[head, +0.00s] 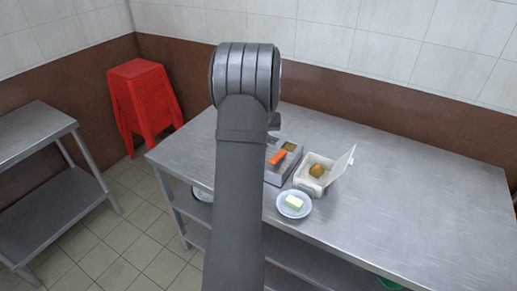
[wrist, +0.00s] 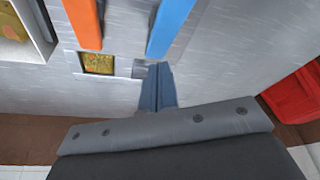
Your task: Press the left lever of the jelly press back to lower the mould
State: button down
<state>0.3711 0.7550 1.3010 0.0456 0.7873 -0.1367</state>
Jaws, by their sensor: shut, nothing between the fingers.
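The jelly press (head: 272,179) is a grey metal block on the steel table, partly hidden by my arm in the head view. Its orange lever (head: 277,157) shows there, and in the wrist view (wrist: 85,22) it stands left of the blue lever (wrist: 173,25). The wrist picture is turned round, so the blue lever is the left one; my arm hides it in the head view. My gripper (wrist: 157,72) is shut and empty, its tips close to the end of the blue lever. I cannot tell whether they touch. A yellowish square opening (wrist: 97,63) lies beside the levers.
An open white box (head: 329,181) with a brown-yellow piece (head: 317,170) stands right of the press. A plate (head: 283,210) with a pale green block (head: 294,202) lies in front. Red stools (head: 143,97) stand at the back left. The table's right side (head: 420,190) is clear.

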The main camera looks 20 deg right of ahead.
notch_tip(320, 180, up, 7)
dwell(0.7)
jog(key=shift+f, duration=0.2)
jog(key=shift+f, duration=3.9)
jog(key=shift+r, duration=0.1)
jog(key=s+a+r+m+g+h, duration=0.1)
jog(key=s+a+r+m, duration=0.2)
jog(key=r, duration=0.5)
jog(key=s+a+r+m, duration=0.2)
jog(key=a+r+m, duration=0.1)
jog(key=r, duration=0.5)
jog(key=x, duration=0.9)
jog(key=shift+s+d+f, duration=0.15)
jog(key=shift+s+f, duration=0.15)
jog(key=v, duration=0.5)
jog(key=shift+r, duration=0.2)
